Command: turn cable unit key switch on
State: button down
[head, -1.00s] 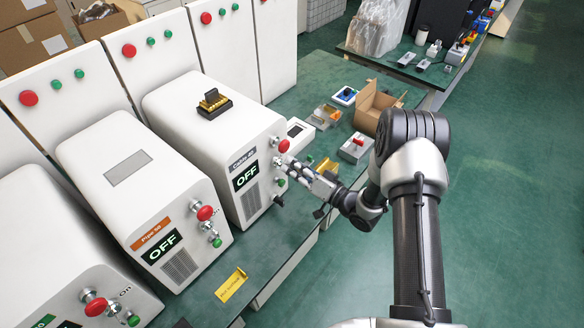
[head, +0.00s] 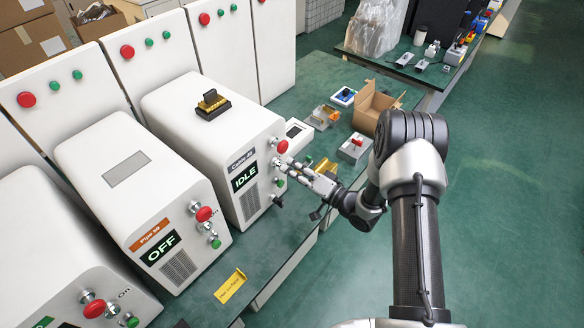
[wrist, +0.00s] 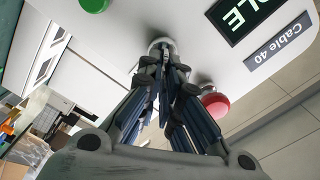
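The cable unit (head: 190,112) is a white box labelled "Cable 40" on the green bench, and its display (head: 244,177) reads IDLE. On its front are a red button (head: 281,146), a key switch (wrist: 159,43) and a green button (wrist: 94,5). My gripper (wrist: 163,62) is at the key switch, between the two buttons. Its fingers come together on the key of the switch, and the key is mostly hidden between them. The red button (wrist: 216,103) is close beside one finger in the wrist view.
The pipe unit (head: 130,165) stands to the left with its display at OFF, and another white unit (head: 50,240) is at the lower left. An open cardboard box (head: 372,108) and small devices lie on the bench behind my gripper. The floor at the right is clear.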

jog(key=c, duration=1.8)
grip_release()
jog(key=v, duration=1.2)
